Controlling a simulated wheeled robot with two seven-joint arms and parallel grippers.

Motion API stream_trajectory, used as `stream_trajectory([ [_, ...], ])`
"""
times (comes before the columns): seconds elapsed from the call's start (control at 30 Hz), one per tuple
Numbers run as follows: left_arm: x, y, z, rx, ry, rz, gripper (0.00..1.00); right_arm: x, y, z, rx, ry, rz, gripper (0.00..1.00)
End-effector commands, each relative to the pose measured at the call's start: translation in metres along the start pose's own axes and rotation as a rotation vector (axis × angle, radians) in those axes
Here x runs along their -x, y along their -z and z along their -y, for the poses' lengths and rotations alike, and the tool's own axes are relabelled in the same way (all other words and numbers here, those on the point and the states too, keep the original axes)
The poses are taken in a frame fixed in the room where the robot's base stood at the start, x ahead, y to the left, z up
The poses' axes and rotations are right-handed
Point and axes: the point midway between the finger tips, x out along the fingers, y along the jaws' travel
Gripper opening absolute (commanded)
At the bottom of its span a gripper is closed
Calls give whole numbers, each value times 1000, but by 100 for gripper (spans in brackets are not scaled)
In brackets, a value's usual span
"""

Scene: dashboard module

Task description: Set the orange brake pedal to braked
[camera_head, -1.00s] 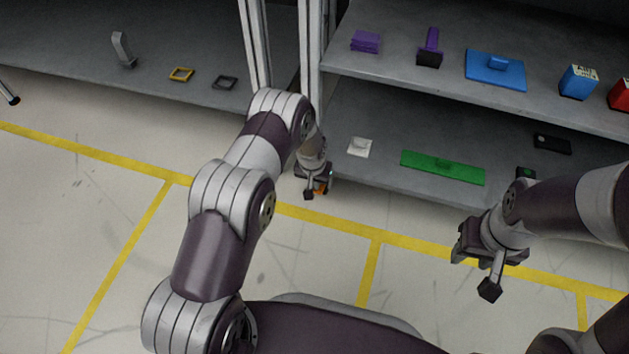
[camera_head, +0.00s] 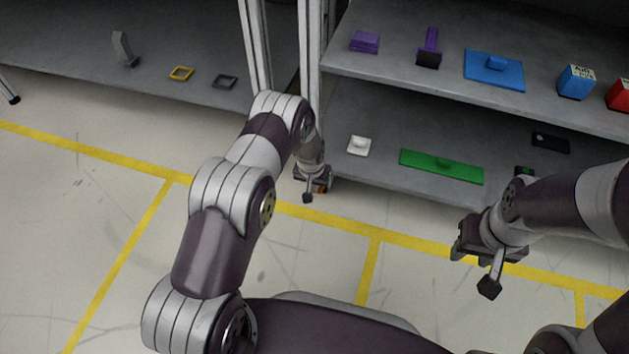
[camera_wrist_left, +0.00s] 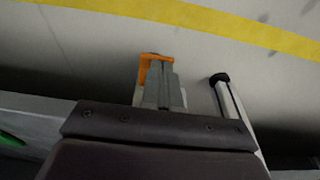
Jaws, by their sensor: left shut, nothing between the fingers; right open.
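The orange brake pedal (camera_head: 320,190) shows only as a small patch beside my left gripper (camera_head: 309,188), low by the front edge of the lower shelf. In the left wrist view, the orange part (camera_wrist_left: 156,62) sits just at the tips of the grey fingers of my left gripper (camera_wrist_left: 161,90). These fingers are closed together with nothing between them. They overlap the pedal in that view; I cannot tell if they touch it. The rest of the pedal is hidden. My right gripper (camera_head: 490,258) is open and empty, above the floor at the right.
The lower shelf holds a white switch (camera_head: 358,146), a green panel (camera_head: 441,166) and a black module (camera_head: 550,143). The upper shelf holds purple parts, a blue plate (camera_head: 494,70) and boxes. A metal upright (camera_head: 311,60) stands close behind my left arm. The floor in front is clear.

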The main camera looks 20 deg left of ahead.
Motion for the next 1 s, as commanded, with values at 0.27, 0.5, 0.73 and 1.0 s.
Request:
stream_trajectory([
  [0.27,-8,-8,0,0,0,0,0,7,1,0,0,0,0,43],
  [0.5,-16,-14,0,0,0,0,0,8,1,0,0,0,0,43],
  [0.73,-20,-16,0,0,0,-1,0,8,1,0,0,0,0,43],
  [1.0,-16,-15,0,0,0,-1,0,11,1,0,0,0,0,43],
])
